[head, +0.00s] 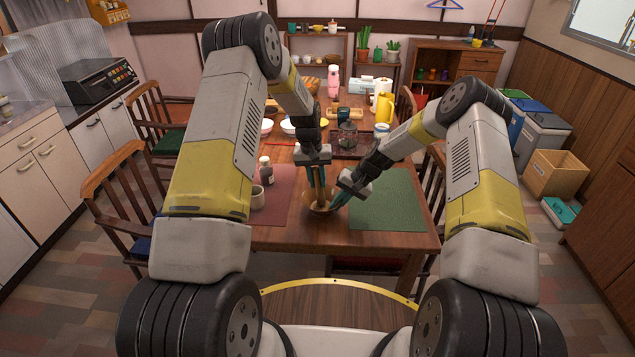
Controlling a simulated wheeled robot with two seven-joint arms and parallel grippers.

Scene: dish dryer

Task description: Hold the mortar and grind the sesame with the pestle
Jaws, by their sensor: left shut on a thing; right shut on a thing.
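The brown mortar (317,212), a small bowl, stands on the bare wood near the table's front edge, between two placemats. My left gripper (317,189) points straight down above the mortar. It is shut on the slim, light brown pestle (319,182), which stands roughly upright with its lower end at the bowl. My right gripper (338,200) reaches in from the upper right, tilted down, and is shut on the mortar's right rim. The sesame inside the mortar cannot be made out at this size.
A reddish placemat (282,207) lies left of the mortar, with a cup (258,198) and a small jar (266,172) on it. A green placemat (385,198) lies clear to the right. Bowls, a yellow pitcher (383,107) and other items crowd the table's far half. Chairs flank the table.

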